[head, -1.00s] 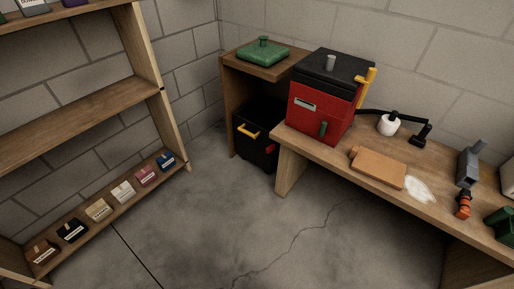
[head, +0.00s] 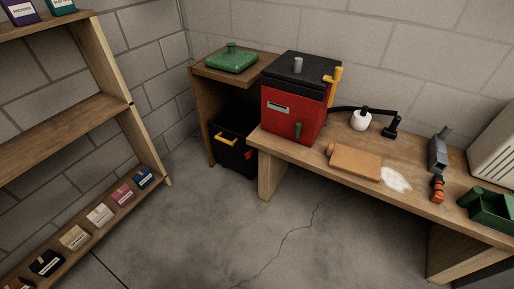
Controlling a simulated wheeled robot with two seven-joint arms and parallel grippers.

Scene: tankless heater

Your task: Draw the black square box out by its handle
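The black square box (head: 232,158) sits on the floor under a small wooden stand, in the head view left of centre. Its yellow handle (head: 226,139) is on the front face, near the top. A small red part (head: 249,154) shows on its right side. The end of the bench hides some of the box's right side. Neither of my grippers is in view.
The wooden stand (head: 203,76) carries a green lidded dish (head: 231,59). A red and black heater box (head: 293,108) stands on the workbench (head: 307,153) at the right. A shelf (head: 95,50) stands at the left. The floor (head: 215,225) in front is clear.

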